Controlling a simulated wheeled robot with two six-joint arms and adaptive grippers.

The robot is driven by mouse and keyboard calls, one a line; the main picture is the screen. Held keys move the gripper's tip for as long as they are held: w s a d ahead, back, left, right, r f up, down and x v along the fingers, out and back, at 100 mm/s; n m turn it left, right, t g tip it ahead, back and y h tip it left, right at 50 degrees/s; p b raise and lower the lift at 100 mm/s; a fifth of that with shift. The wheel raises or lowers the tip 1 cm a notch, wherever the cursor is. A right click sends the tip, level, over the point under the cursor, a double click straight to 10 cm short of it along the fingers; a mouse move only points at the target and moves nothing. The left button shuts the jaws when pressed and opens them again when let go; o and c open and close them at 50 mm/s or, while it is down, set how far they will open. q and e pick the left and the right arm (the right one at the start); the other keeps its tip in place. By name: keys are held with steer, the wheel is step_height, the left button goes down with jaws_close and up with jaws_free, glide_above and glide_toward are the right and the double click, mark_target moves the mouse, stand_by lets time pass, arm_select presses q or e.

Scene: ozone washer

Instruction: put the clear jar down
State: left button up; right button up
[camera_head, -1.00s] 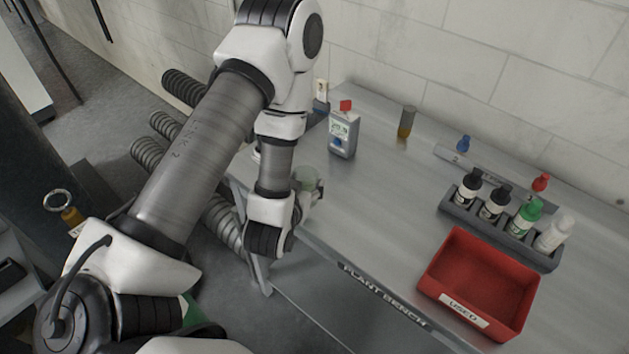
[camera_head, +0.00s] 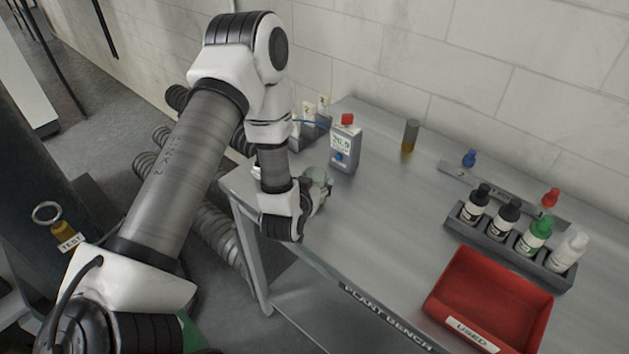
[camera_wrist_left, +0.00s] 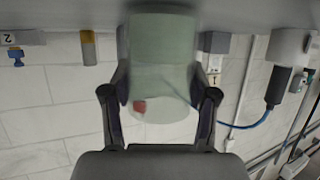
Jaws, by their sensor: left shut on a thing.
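The clear jar (camera_head: 318,183) is a pale greenish see-through cylinder at the left end of the bench (camera_head: 375,245). My left gripper (camera_head: 318,199) is shut around its side. In the left wrist view the jar (camera_wrist_left: 160,65) fills the space between the two fingers of the left gripper (camera_wrist_left: 160,105), and a red spot shows through it. That view is upside down, with the grey bench top along its upper edge. The jar's base is close to the bench top; I cannot tell whether it touches. My right gripper is not in view.
An amber vial (camera_head: 410,136) stands farther back. A rack (camera_head: 510,245) of several bottles and a red "USED" bin (camera_head: 490,300) are at right. The middle of the bench is clear.

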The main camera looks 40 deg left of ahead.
arm_select(q)
steer(key=shift+s+f, duration=0.1)
steer(key=shift+f, duration=0.1)
steer(key=o, duration=1.3)
